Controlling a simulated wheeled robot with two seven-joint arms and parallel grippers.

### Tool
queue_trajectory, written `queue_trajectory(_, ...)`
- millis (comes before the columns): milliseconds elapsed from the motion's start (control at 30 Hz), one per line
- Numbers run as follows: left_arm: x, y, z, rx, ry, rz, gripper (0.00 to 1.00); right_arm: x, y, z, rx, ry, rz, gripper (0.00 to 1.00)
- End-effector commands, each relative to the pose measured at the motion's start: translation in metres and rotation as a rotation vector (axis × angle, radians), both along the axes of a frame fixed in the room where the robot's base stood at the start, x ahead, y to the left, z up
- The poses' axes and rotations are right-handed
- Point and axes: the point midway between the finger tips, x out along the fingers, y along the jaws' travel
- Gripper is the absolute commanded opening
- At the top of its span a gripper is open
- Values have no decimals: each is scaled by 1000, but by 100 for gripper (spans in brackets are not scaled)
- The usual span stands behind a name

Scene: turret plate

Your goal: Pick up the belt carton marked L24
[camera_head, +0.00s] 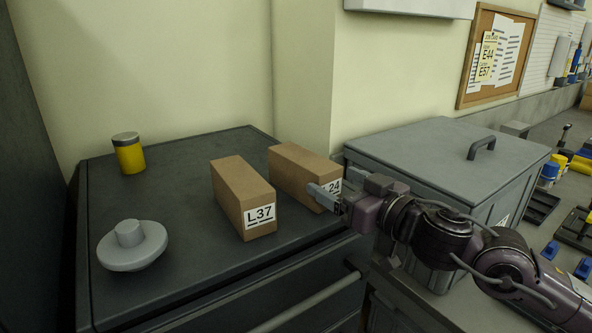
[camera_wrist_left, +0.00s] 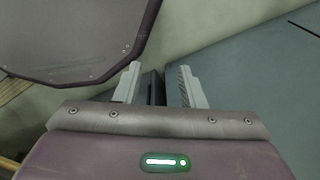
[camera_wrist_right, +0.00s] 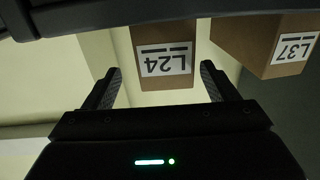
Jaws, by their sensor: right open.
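The brown carton marked L24 (camera_head: 300,168) stands upright on the dark cabinet top, its label partly hidden by my right gripper in the head view. My right gripper (camera_head: 326,194) is open at the label end of this carton. In the right wrist view the L24 carton (camera_wrist_right: 163,48) appears upside down, ahead of and between the open fingers (camera_wrist_right: 160,88). The fingers do not appear to touch it. My left gripper (camera_wrist_left: 160,88) shows only in the left wrist view, with its fingers apart and nothing between them.
A carton marked L37 (camera_head: 240,190) stands just left of L24 with a narrow gap. A yellow jar (camera_head: 129,156) and a grey knobbed disc (camera_head: 132,248) sit farther left on the cabinet top (camera_head: 190,160). A grey lidded bin (camera_head: 430,150) stands to the right.

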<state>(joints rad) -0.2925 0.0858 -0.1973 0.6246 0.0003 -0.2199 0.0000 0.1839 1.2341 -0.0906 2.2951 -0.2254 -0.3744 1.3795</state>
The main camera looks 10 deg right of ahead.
Motion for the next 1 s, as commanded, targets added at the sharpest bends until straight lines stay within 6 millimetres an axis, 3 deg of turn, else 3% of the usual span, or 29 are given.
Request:
queue_trajectory(300,-18,-12,9,-14,26,-1,36,18,10,1,0,-1,2,80)
queue_trajectory(467,-15,-9,17,-10,22,-2,36,27,16,4,3,-1,2,80)
queue_trajectory(733,-8,-5,34,-7,11,-2,36,59,33,4,2,-1,1,80)
queue_trajectory(1000,-7,-5,34,-5,9,0,36,65,36,0,-2,0,2,80)
